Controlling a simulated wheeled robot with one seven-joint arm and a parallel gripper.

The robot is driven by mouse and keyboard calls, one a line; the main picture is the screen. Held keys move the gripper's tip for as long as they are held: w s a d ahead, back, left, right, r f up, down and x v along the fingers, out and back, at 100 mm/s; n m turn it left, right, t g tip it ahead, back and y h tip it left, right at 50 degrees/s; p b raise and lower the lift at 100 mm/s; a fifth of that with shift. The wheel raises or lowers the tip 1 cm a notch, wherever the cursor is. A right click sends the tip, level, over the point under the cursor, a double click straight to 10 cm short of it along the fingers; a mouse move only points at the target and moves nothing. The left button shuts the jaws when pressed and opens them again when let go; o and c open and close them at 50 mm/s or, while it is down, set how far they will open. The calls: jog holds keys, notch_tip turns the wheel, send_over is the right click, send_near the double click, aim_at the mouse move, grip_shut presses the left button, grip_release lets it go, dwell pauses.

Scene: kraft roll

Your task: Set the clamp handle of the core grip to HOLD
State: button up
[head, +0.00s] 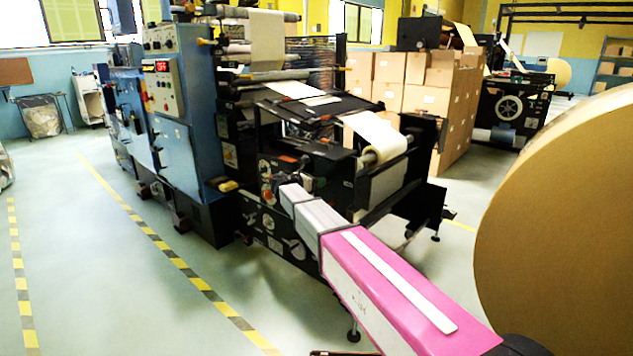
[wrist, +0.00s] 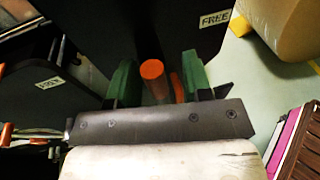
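In the wrist view, a bar with an orange end (wrist: 152,69), which looks like the clamp handle, points toward the camera between my fingers. My gripper (wrist: 158,82) has two green fingers standing apart, one on each side of the bar. A gap shows on the bar's right; on the left the finger is very close, and I cannot tell whether it touches. A FREE label (wrist: 213,19) sits on the dark panel right of the bar. No HOLD label is readable. In the head view my arm reaches the black machine, and the handle cannot be made out.
A second label (wrist: 49,83) on a dark plate at left is too blurred to read. The black and blue machine (head: 185,95) fills the middle of the head view. A large kraft roll (head: 570,220) stands close on the right.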

jog(key=shift+a, duration=0.1)
jog(key=v, duration=1)
jog(key=shift+s+a, duration=0.2)
jog(key=shift+s, duration=0.1)
jog(key=shift+d, duration=0.1)
jog(key=s+d+f+m+g+y, duration=0.2)
jog(key=s+d+f+m+g, duration=0.3)
jog(key=d+f, duration=0.5)
jog(key=s+d+f+m+g+y, duration=0.25)
jog(key=s+d+f+m, duration=0.35)
jog(key=d, duration=0.7)
jog(key=s+d+f+m+g+y, duration=0.1)
jog(key=s+d+f+m+y, duration=0.3)
jog(key=s+m, duration=0.3)
jog(key=s+d+f+m+g+y, duration=0.2)
jog(key=s+d+f+m+y, duration=0.2)
jog(key=s+d+m, duration=0.2)
jog(key=s+m, duration=0.2)
jog(key=s, duration=0.2)
jog(key=shift+s+d, duration=0.25)
